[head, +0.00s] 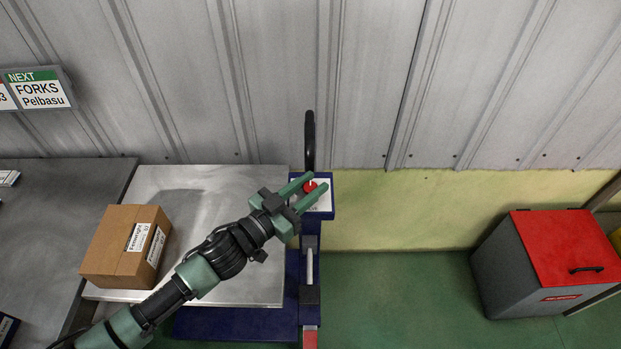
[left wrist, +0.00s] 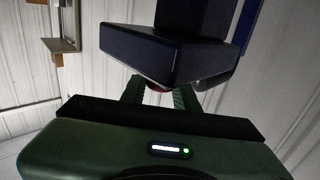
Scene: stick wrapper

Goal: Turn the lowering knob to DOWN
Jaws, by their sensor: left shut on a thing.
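The lowering knob (head: 309,187) is small and red with a pale mark on its top. It sits on the white-topped panel (head: 326,203) of the blue lift column. My left gripper (head: 316,182) has its two green fingers on either side of the knob and is shut on it. In the left wrist view, a sliver of the red knob (left wrist: 155,88) shows between the fingers, under the dark control box (left wrist: 160,55). The panel's lettering is mostly hidden or too small to read. My right gripper is in neither view.
A black upright handle (head: 310,140) stands just behind the panel. A cardboard box (head: 125,245) lies on the metal platform (head: 215,190) at left. A grey bin with a red lid (head: 560,245) stands at right. Green floor between is clear.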

